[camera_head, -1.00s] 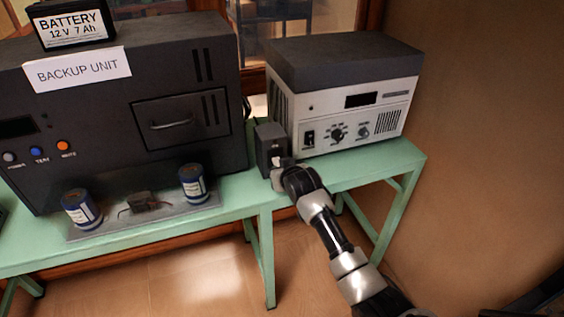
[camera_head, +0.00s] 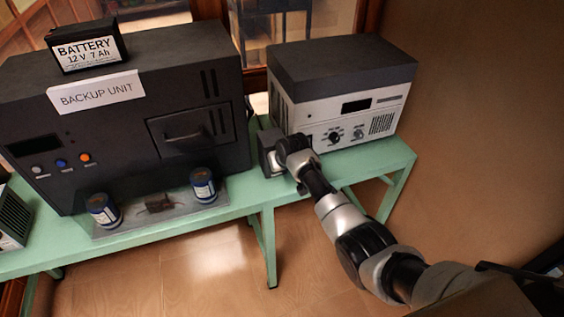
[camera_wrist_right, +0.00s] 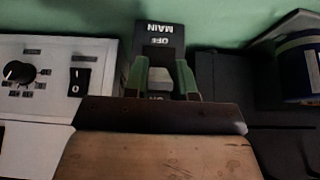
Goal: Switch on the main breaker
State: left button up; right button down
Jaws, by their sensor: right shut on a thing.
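The main breaker (camera_head: 266,139) is a dark box beside the white-fronted unit on the green bench. In the right wrist view its face (camera_wrist_right: 159,30) carries the words MAIN, OFF and ON. My right gripper (camera_wrist_right: 161,77) has its green fingers on both sides of the light grey breaker lever (camera_wrist_right: 160,73) and is shut on it. The lever shows between the OFF and ON marks; its exact setting is hard to tell. In the head view my right wrist covers the lever and much of the breaker's front. My left gripper is not in view.
The white-fronted unit (camera_head: 347,118) with knob and rocker switch stands right of the breaker. The backup unit (camera_head: 100,115) with a battery (camera_head: 87,50) on top stands left. Blue cans (camera_head: 203,186) stand on a tray (camera_head: 150,225). The bench's right end is clear.

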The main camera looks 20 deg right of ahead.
dwell(0.4)
jog(key=c, duration=0.9)
grip_release()
jog(key=v, duration=1)
jog(key=shift+s+r, duration=0.1)
jog(key=shift+r, duration=0.3)
